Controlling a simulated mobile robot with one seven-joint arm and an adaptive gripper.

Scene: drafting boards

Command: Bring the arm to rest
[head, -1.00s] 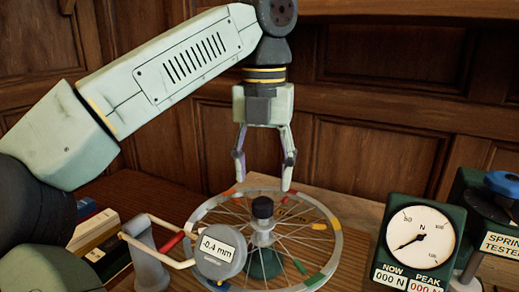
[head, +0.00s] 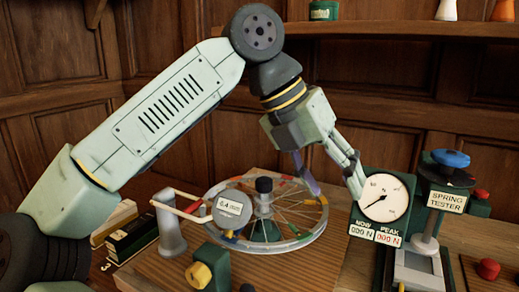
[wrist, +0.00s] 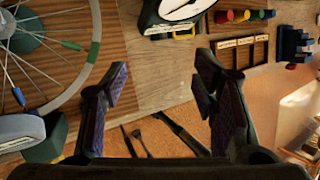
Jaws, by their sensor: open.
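My gripper (head: 334,190) is open and empty in the head view. It hangs tilted above the bench, between the spoked wheel (head: 318,218) and the dial of the spring tester (head: 384,199). In the wrist view its two fingers (wrist: 163,92) are spread, with bench top and floor showing between them. My arm reaches up from the lower left, bends at the top and comes down to the gripper. Nothing is held.
A round gauge reading -0.4 mm (head: 232,208) stands before the wheel. Books (head: 132,238) lie at the left. A green block with a yellow knob (head: 201,274) is in front. Thin dark tools (wrist: 180,130) show below the fingers.

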